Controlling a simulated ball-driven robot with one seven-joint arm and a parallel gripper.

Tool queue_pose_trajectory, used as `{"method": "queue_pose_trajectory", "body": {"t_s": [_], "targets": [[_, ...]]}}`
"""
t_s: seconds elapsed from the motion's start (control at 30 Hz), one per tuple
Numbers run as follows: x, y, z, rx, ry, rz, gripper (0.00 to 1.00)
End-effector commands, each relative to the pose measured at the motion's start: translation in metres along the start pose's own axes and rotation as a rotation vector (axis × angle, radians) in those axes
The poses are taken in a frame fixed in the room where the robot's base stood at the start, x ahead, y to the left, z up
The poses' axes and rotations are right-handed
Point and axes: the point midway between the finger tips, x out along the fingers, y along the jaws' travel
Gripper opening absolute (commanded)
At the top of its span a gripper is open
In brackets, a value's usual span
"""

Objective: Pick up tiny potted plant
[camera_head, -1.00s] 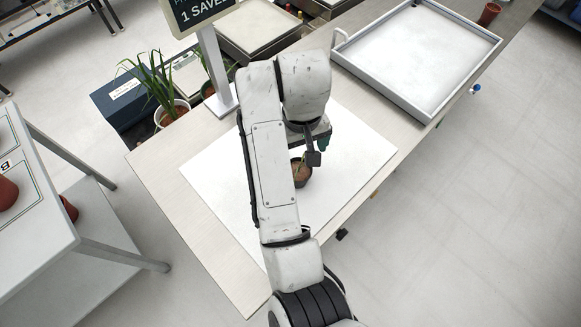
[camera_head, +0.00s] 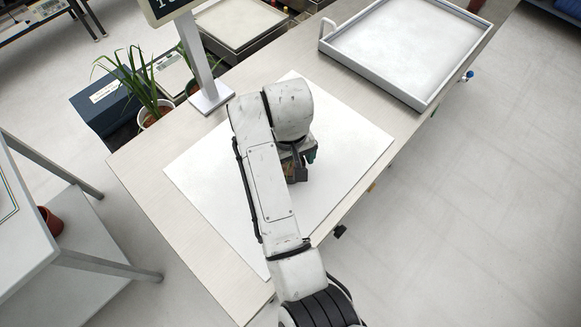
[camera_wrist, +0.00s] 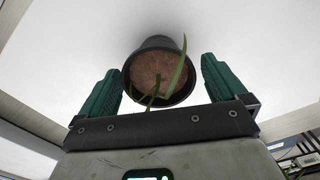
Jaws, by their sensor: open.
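The tiny potted plant is a dark pot (camera_wrist: 160,42) with brown soil and a thin green plant with a few narrow leaves. In the wrist view it stands on a white surface between the two green fingers of my gripper (camera_wrist: 158,82). The fingers are apart and open, with a gap visible on each side of the pot. In the head view my gripper (camera_head: 298,168) is low over the white mat (camera_head: 350,140). There the arm and gripper hide most or all of the pot.
The white mat lies on a wooden table (camera_head: 150,165). A grey-rimmed tray (camera_head: 345,52) is at the back right. A sign post (camera_head: 195,55) stands behind the mat, beside a larger potted plant (camera_head: 150,100). A white shelf (camera_head: 90,265) is at the left.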

Motion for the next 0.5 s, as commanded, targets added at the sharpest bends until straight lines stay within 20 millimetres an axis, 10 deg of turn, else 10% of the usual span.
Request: {"method": "queue_pose_trajectory", "body": {"t_s": [0.17,0.5], "targets": [[0.0003,0.0001,0.0000,0.000,0.000,0.000,0.98],[0.0000,0.0002,0.0000,0.001,0.000,0.000,0.67]]}}
